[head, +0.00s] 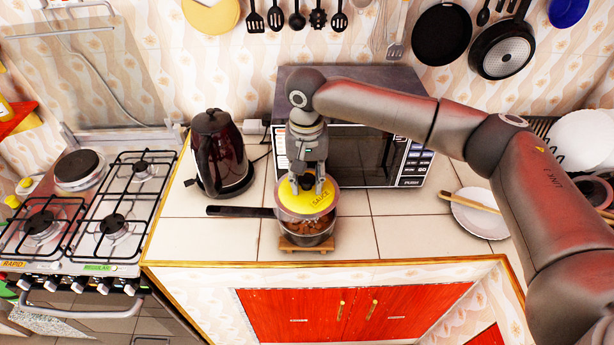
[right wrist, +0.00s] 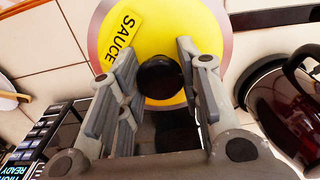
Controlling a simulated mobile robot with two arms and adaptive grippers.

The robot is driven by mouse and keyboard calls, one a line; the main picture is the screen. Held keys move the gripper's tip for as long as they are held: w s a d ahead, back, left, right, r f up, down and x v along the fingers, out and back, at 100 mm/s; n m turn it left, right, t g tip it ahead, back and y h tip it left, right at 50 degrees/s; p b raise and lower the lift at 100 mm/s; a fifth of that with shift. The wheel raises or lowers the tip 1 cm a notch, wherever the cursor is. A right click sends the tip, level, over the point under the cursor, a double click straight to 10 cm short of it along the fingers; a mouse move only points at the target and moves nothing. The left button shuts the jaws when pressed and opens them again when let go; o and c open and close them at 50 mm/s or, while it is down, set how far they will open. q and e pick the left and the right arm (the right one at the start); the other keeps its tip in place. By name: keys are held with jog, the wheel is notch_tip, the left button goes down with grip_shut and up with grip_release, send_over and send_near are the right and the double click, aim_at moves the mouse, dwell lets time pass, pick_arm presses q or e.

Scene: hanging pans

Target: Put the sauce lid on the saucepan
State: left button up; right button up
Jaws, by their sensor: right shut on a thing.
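The yellow sauce lid (head: 318,198), marked "SAUCE", has a paler rim and a black knob. My right gripper (head: 308,186) is shut on the knob from above; the right wrist view shows the knob (right wrist: 160,78) between its fingers (right wrist: 160,85). The saucepan (head: 304,240) stands on a small wooden trivet (head: 307,249), its dark handle (head: 240,212) pointing left. The lid is over the back of the pan, and brown food (head: 305,228) shows below its front edge. Whether lid and pan touch is hard to tell. My left gripper is not in view.
A dark kettle (head: 220,150) stands left of the pan and a microwave (head: 362,150) stands behind it. A gas stove (head: 100,210) is at the left. A plate (head: 478,218) with a wooden utensil lies at the right. Tiles beside the pan are clear.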

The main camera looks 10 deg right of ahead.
aim_at(307, 193)
jog(key=shift+r+p, duration=0.2)
jog(key=shift+p, duration=0.35)
jog(key=shift+f, duration=0.4)
jog(key=shift+f+b, duration=0.35)
jog(key=shift+f, duration=1.75)
jog(key=shift+p, duration=1.35)
jog(key=shift+f, duration=1)
dwell(0.6)
jog(key=o, duration=1.3)
